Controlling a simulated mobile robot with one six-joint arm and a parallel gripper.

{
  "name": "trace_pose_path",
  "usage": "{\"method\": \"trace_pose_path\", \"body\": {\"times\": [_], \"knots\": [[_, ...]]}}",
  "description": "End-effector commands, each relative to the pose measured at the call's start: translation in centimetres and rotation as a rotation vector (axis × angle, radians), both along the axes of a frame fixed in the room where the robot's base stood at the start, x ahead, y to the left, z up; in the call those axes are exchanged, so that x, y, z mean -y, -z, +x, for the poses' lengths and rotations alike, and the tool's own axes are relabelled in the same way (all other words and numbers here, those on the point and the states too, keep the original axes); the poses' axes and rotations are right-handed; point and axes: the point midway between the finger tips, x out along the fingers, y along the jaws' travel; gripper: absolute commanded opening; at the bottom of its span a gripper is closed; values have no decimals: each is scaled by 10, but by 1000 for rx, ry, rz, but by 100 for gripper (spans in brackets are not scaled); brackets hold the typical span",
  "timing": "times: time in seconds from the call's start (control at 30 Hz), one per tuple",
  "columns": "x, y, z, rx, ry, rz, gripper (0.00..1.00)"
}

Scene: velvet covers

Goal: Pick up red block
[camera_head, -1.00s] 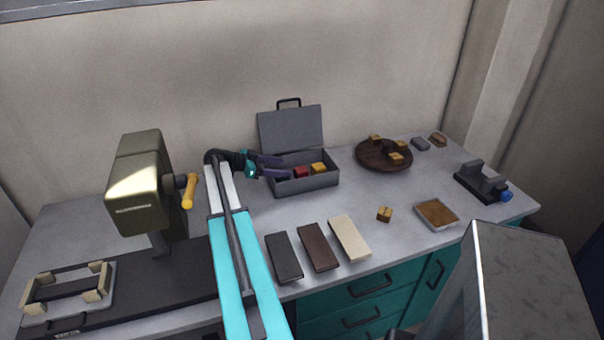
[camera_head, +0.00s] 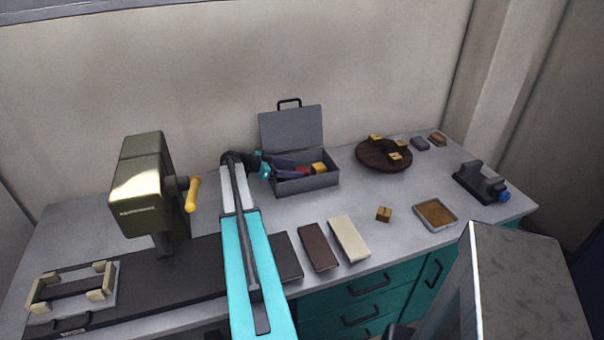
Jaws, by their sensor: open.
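The red block (camera_head: 302,171) lies inside the open grey metal box (camera_head: 308,184), left of a yellow block (camera_head: 319,168). My gripper (camera_head: 291,167) is open, with its dark fingers reaching over the box's left side toward the red block. The fingers partly cover the red block. I cannot tell whether they touch it or stand around it.
The box's raised lid (camera_head: 291,129) stands behind my gripper. An olive press with a yellow handle (camera_head: 192,194) stands left of my arm. A round brown board (camera_head: 384,155) with yellow blocks lies to the right. Flat slabs (camera_head: 319,247) lie in front.

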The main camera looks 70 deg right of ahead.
Motion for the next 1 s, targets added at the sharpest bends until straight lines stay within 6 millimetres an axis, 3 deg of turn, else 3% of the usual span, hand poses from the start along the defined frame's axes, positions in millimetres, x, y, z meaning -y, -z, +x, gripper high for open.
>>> {"method": "trace_pose_path", "body": {"times": [0.33,0.93,1.0], "knots": [[22,11,-23,0,2,1,61],[23,13,-25,0,2,0,61],[23,12,-25,1,3,-1,49]]}}
